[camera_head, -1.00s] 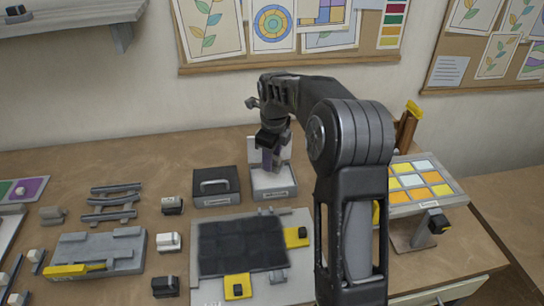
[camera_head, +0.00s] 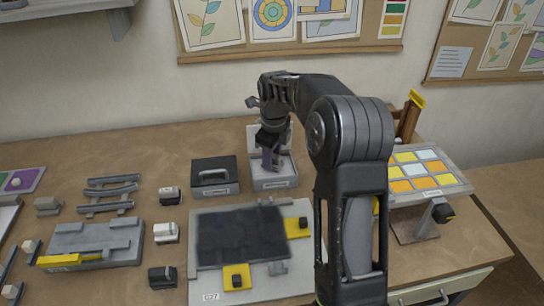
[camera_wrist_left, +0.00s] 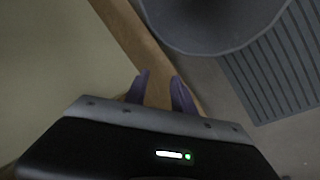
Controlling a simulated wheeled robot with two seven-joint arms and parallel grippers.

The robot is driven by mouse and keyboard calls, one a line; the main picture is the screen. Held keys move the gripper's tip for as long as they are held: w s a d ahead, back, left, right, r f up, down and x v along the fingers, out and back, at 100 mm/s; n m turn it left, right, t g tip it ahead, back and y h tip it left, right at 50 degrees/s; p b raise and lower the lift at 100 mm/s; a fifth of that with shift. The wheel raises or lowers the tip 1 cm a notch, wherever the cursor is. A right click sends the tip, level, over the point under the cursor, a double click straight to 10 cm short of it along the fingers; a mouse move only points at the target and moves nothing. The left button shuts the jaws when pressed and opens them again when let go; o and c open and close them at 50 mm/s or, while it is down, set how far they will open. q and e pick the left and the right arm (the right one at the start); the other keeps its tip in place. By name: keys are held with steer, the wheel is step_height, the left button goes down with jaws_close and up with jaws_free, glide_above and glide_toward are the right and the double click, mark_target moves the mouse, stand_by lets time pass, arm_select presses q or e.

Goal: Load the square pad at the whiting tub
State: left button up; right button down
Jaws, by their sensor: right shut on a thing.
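The whiting tub appears to be the open light box (camera_head: 275,184) with a raised lid, at the back middle of the table in the head view. My right gripper (camera_head: 272,163) points down at its opening, its purple fingers close over or inside it. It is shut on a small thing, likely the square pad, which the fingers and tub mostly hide. I cannot tell whether it touches the whiting. My left gripper (camera_wrist_left: 159,76) shows only in the left wrist view, its two purple fingers apart with nothing between them.
A dark closed box (camera_head: 214,188) with a handle stands left of the tub. In front lies a board with a dark panel (camera_head: 240,237) and yellow-based clamps (camera_head: 237,278). A coloured glass panel (camera_head: 420,172) stands at right. Several small blocks lie left.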

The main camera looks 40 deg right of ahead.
steer(key=shift+f+b, duration=0.3)
steer(key=shift+f, duration=0.15)
stand_by(0.5)
steer(key=shift+f, duration=0.1)
stand_by(1.1)
steer(key=shift+r+p, duration=2.95)
steer(key=shift+r, duration=0.65)
